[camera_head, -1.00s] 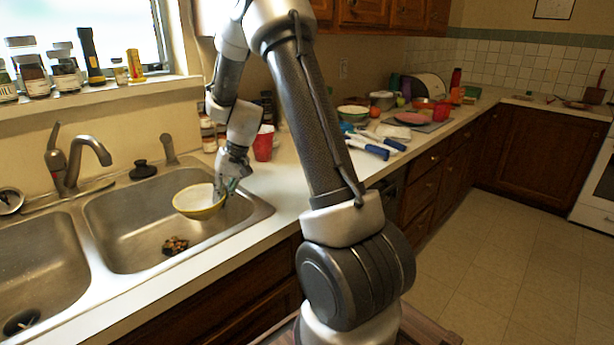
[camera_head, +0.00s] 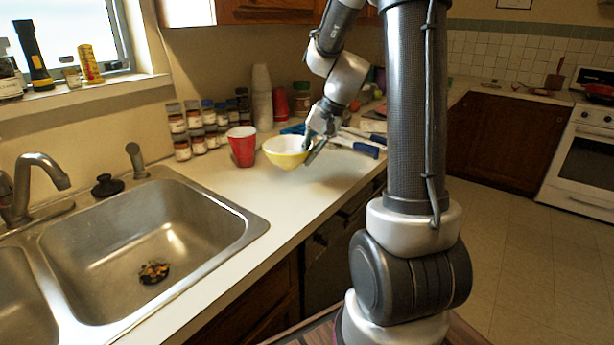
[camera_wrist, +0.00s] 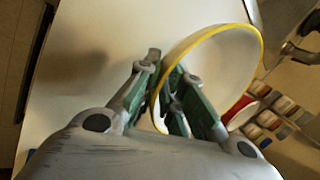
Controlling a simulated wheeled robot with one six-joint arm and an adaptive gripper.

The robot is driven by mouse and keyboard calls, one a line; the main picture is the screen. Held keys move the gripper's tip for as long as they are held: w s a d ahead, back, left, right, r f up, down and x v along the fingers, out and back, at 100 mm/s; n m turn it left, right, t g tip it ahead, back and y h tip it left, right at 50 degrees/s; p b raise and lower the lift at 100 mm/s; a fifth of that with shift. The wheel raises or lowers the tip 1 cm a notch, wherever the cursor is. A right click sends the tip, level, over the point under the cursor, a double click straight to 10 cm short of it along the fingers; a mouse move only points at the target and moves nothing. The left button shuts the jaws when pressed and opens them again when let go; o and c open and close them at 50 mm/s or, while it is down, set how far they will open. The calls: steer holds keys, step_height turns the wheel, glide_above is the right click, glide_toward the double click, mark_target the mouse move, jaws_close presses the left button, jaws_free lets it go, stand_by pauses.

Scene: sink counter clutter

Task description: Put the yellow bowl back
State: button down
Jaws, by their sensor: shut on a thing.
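The yellow bowl (camera_head: 286,156), white inside with a yellow rim, is held over the counter to the right of the sink. My gripper (camera_head: 309,147) is shut on the right side of its rim. In the wrist view the bowl (camera_wrist: 222,62) fills the upper right, and my gripper's fingers (camera_wrist: 178,100) pinch its wall. The bowl looks about level in the head view. I cannot tell exactly how high its bottom is above the counter.
A red cup (camera_head: 242,146) stands just left of the bowl, with spice jars (camera_head: 197,127) behind it. Blue-handled items (camera_head: 356,145) lie to the right. The sink (camera_head: 150,240) holds dark scraps (camera_head: 154,272). The counter (camera_head: 235,187) in front of the bowl is clear.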

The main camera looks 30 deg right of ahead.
steer(key=shift+f, duration=3.05)
steer(key=c, duration=1.5)
jaws_free()
steer(key=shift+f, duration=0.15)
steer(key=shift+c, duration=0.2)
steer(key=v, duration=1.1)
steer(key=s+a+r+n+h, duration=0.1)
steer(key=s+a+r+n, duration=0.1)
steer(key=s, duration=0.5)
steer(key=s+a+r+n+h, duration=0.1)
steer(key=s+a+r+n, duration=0.1)
steer(key=s, duration=0.5)
steer(key=s+a+r+n+h, duration=0.1)
steer(key=s+a+r+n, duration=0.1)
steer(key=s+n, duration=0.3)
steer(key=shift+s+a+t, duration=0.3)
steer(key=shift+s+a, duration=0.4)
steer(key=shift+s, duration=0.35)
